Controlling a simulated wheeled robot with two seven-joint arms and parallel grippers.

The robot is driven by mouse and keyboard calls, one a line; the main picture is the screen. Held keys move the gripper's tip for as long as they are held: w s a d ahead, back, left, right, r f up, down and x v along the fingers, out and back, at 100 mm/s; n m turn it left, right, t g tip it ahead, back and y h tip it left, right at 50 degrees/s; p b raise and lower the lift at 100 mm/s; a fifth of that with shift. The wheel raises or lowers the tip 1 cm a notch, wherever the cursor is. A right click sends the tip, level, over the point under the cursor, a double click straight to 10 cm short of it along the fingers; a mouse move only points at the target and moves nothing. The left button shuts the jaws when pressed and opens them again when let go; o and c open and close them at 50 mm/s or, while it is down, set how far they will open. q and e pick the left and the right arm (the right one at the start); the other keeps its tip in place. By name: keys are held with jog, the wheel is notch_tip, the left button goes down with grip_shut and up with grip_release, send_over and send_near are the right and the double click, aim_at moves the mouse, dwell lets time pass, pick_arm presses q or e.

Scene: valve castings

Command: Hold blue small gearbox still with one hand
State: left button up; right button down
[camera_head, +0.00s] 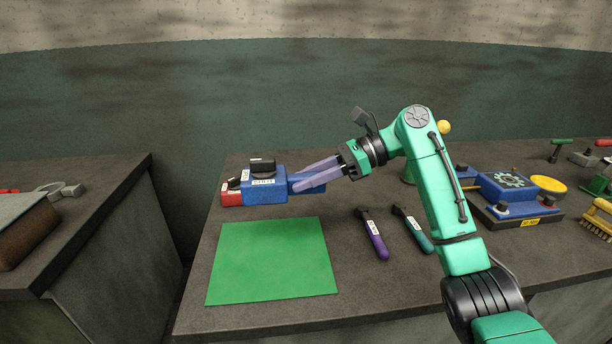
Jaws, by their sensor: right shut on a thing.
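The blue small gearbox (264,190) lies near the back left of the table, with a white label, a black part on top and a narrower blue end on its right. A red block (232,198) touches its left side. My right gripper (299,181) reaches in from the right, its pale purple fingers shut on the gearbox's right end. The fingers partly hide that end. My left gripper is not in view.
A green mat (272,262) lies empty in front of the gearbox. A purple-handled tool (374,236) and a teal-handled tool (413,230) lie right of it. A gap separates the left table (100,200).

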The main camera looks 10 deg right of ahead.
jog(key=shift+f, duration=2.1)
jog(key=shift+f, duration=0.35)
jog(key=shift+f, duration=0.3)
jog(key=shift+f, duration=0.35)
jog(key=shift+f, duration=0.35)
jog(key=shift+f, duration=0.3)
jog(key=shift+f, duration=1.35)
jog(key=shift+f, duration=0.35)
jog(key=shift+f, duration=0.6)
